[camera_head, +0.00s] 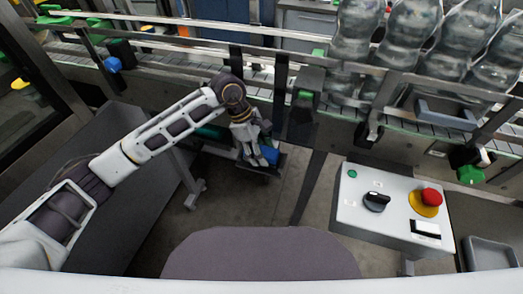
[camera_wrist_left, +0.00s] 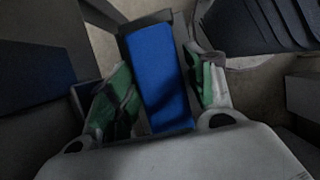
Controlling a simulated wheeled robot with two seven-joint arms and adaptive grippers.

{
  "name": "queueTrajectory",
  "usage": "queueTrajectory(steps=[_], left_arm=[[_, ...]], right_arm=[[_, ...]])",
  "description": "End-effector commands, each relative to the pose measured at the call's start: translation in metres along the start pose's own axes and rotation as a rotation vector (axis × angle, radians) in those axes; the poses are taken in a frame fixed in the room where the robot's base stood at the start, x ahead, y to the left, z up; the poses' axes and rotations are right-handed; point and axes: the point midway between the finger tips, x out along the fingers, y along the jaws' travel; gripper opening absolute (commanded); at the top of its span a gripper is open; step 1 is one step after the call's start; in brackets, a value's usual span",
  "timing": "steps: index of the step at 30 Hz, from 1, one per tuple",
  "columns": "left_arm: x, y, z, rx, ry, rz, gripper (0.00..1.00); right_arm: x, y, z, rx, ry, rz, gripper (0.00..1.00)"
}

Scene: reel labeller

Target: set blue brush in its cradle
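The blue brush (camera_head: 270,155) shows as a blue block at the fingertips of my left gripper (camera_head: 256,158), low in front of the conveyor. In the left wrist view the blue brush (camera_wrist_left: 160,80) lies lengthwise between the two green-padded fingers (camera_wrist_left: 162,95). Narrow gaps seem to show between the pads and its sides, so the gripper looks open around it. A dark grey holder (camera_wrist_left: 150,19), which may be the cradle, borders the brush at its far end and sides. The brush's near end is hidden by the gripper body. My right gripper is not in view.
A conveyor with clear bottles (camera_head: 360,45) runs across the back. A control box (camera_head: 395,210) with a red stop button (camera_head: 431,196) stands to the right. A grey bin (camera_head: 492,253) is at the lower right. A dark post stands just right of the left gripper.

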Motion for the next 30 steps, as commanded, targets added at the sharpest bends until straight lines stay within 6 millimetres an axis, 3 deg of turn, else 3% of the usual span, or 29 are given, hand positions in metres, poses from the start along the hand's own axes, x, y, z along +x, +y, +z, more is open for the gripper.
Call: queueTrajectory(steps=[7, 10, 14, 30], left_arm=[[0.001, 0.0, 0.0, 0.0, 0.0, 0.0, 0.66], [0.0, 0.0, 0.0, 0.0, 0.0, 0.001, 0.66], [-0.003, 0.001, 0.0, 0.0, 0.0, 0.002, 0.66], [-0.055, 0.0, -0.001, 0.0, 0.001, 0.004, 0.66]], right_arm=[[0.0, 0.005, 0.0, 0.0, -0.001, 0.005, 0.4], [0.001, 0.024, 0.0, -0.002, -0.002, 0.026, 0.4], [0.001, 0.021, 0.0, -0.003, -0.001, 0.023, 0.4], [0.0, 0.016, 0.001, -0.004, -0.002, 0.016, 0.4]])
